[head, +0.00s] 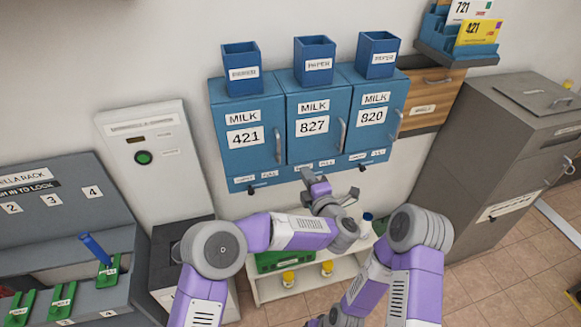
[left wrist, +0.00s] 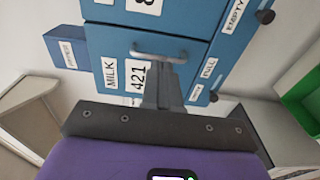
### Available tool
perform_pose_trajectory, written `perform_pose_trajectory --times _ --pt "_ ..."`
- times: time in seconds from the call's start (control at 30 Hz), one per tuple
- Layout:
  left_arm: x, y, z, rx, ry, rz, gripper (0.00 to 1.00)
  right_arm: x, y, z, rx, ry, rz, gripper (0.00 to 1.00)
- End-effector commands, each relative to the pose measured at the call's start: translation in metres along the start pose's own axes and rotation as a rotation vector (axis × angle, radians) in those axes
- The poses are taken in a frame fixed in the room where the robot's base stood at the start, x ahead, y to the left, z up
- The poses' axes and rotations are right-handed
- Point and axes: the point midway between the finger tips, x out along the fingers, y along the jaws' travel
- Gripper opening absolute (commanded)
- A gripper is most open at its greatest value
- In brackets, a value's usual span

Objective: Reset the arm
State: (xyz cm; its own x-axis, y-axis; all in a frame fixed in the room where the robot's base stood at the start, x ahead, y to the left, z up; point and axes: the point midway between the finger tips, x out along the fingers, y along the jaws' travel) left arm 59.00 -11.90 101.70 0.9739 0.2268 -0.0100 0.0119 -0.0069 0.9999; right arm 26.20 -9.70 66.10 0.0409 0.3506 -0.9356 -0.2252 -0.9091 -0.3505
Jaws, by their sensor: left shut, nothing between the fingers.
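My left gripper (head: 307,174) is in front of the lower edge of the blue milk boxes, with its fingers pointing up toward them. In the left wrist view its two fingers (left wrist: 163,88) are together with nothing between them. They overlap the pale handle of box 421 (left wrist: 158,54) in that picture; whether they touch it I cannot tell. Milk box 421 (head: 245,158), box 827 (head: 315,155) and box 820 (head: 371,145) all have their doors closed. My right arm bends down at the lower right, and its gripper is not visible.
Blue open-topped holders (head: 240,73) stand on the boxes. A white shelf (head: 305,285) with a green crate and yellow-topped items stands below. A grey cabinet (head: 480,150) is at the right, a white panel (head: 150,165) and an umbrella rack (head: 50,225) at the left.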

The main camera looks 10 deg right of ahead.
Motion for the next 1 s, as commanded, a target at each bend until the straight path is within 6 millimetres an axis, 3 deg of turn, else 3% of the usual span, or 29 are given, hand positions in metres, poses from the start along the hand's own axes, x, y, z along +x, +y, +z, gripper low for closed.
perform_pose_trajectory --times 0.2,0.37,0.47,0.57,0.67,0.73,0.87,1.0 --pt "-0.019 0.000 0.011 0.000 0.001 0.000 0.00 -0.002 -0.001 0.000 0.000 -0.001 0.000 0.77" --pt "-0.021 -0.001 0.012 0.002 0.000 0.000 0.00 -0.002 -0.001 0.001 0.000 -0.001 0.000 0.77" --pt "-0.015 -0.012 0.008 0.047 -0.032 -0.010 0.00 -0.001 -0.001 0.001 0.000 -0.001 0.000 0.77" --pt "-0.002 -0.047 -0.003 0.177 -0.132 -0.044 0.00 -0.001 -0.001 0.001 0.000 -0.001 0.000 0.77" --pt "0.004 -0.110 -0.027 0.382 -0.302 -0.130 0.00 -0.001 -0.001 0.001 0.000 -0.001 0.000 0.77" --pt "-0.003 -0.158 -0.051 0.521 -0.427 -0.210 0.00 -0.001 -0.001 0.001 0.000 -0.001 0.000 0.77" --pt "-0.035 -0.236 -0.103 0.719 -0.647 -0.376 0.00 -0.001 -0.001 0.001 0.000 -0.001 0.000 0.77" --pt "-0.094 -0.302 -0.164 0.860 -0.878 -0.569 0.00 -0.001 -0.001 0.001 0.000 -0.001 0.000 0.77"
